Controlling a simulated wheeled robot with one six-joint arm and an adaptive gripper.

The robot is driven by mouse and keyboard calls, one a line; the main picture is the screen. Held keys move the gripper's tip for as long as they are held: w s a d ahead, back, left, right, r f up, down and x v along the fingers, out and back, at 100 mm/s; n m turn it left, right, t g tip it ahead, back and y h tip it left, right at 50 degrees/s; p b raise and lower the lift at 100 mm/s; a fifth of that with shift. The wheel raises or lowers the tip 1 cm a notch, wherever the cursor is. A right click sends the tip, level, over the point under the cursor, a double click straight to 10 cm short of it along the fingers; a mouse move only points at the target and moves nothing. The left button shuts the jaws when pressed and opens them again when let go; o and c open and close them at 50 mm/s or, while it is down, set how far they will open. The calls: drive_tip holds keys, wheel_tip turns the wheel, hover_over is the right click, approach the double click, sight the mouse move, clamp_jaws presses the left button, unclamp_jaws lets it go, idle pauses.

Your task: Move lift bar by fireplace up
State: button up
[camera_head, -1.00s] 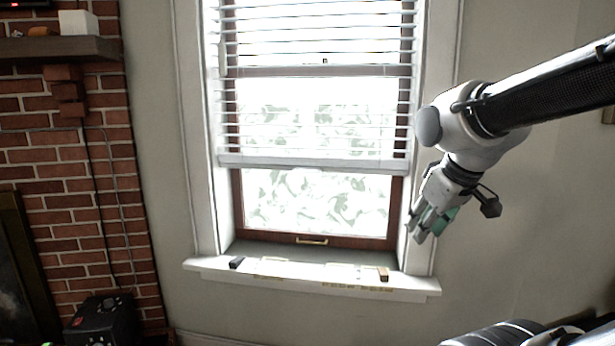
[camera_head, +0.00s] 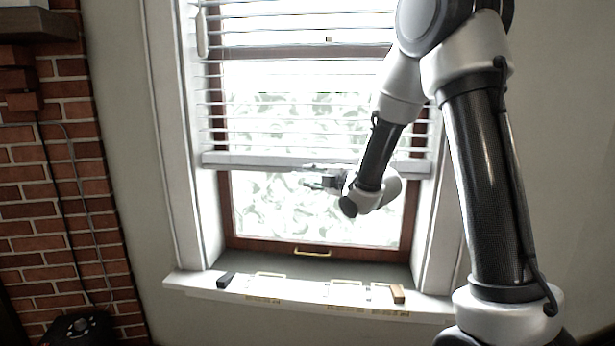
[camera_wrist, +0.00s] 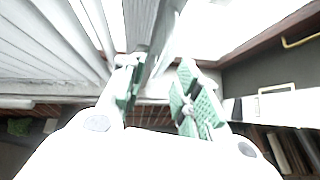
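The lift bar (camera_head: 250,161) is the white bottom rail of the window blind. It hangs level across the window, with bare glass below it. In the wrist view the bar (camera_wrist: 160,35) runs from the top edge down towards the space between my fingers. My gripper (camera_head: 313,180) is at the bar's middle, pointing left, at about its height or just below. In the wrist view the green-padded fingers of my gripper (camera_wrist: 158,88) stand apart. I cannot tell whether either finger touches the bar.
The window sill (camera_head: 310,294) holds a dark block (camera_head: 226,280) and a brown block (camera_head: 398,294). A gold handle (camera_head: 312,253) sits on the lower window frame. The brick fireplace (camera_head: 55,200) stands left. My arm covers the window's right side.

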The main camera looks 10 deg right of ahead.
sight(309, 175)
drive_tip(key=shift+x, duration=1.9)
drive_tip(key=shift+c, duration=0.2)
clamp_jaws()
